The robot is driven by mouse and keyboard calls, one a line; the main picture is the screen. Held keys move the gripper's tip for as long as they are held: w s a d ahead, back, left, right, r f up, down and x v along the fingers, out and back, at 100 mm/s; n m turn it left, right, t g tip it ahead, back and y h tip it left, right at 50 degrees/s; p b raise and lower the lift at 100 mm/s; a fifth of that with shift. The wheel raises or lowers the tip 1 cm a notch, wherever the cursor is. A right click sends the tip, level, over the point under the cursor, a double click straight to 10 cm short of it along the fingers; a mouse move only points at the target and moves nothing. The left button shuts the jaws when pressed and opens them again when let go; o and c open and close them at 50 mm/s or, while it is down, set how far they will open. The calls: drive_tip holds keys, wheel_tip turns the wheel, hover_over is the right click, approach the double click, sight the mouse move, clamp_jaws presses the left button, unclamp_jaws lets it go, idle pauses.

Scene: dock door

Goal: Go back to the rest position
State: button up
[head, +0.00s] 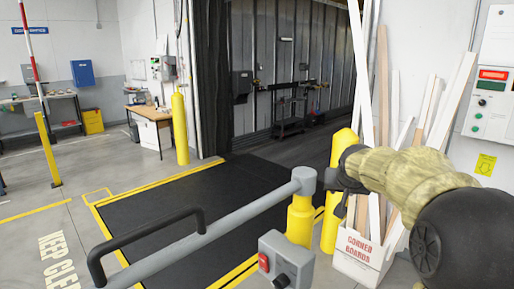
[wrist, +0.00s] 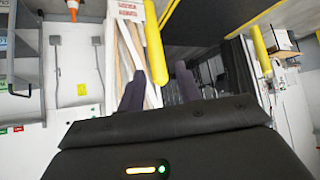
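My arm reaches in from the right edge of the head view, in a tan sleeve with a dark joint. My gripper (head: 345,188) is at its left end, in front of the yellow bollard (head: 337,165) and the white box of boards (head: 362,252). In the wrist view, which is upside down, the two dark fingers of my gripper (wrist: 161,88) stand apart with nothing seen between them. The gripper is open and appears empty, held up in the air.
A grey barrier bar (head: 215,232) with a black handle crosses the front, ending at a yellow post (head: 300,220). A grey switch box (head: 286,262) sits below it. A wall control panel (head: 492,90) is at right. The black dock plate (head: 180,205) is clear.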

drive_tip(key=s+f+n+g+h+p, duration=0.1)
drive_tip(key=s+n+g+p, duration=0.25)
drive_tip(key=s, duration=0.55)
drive_tip(key=s+f+n+g+p, duration=0.2)
drive_tip(key=s+p, duration=0.2)
drive_tip(key=s, duration=0.5)
drive_tip(key=s+a+f+m+y+p, duration=0.1)
drive_tip(key=s+a+f+m+y, duration=0.2)
drive_tip(key=s+a+f, duration=0.4)
drive_tip(key=s+f+g, duration=0.1)
drive_tip(key=s+f, duration=0.1)
drive_tip(key=shift+s+a, duration=0.2)
drive_tip(key=shift+s, duration=0.2)
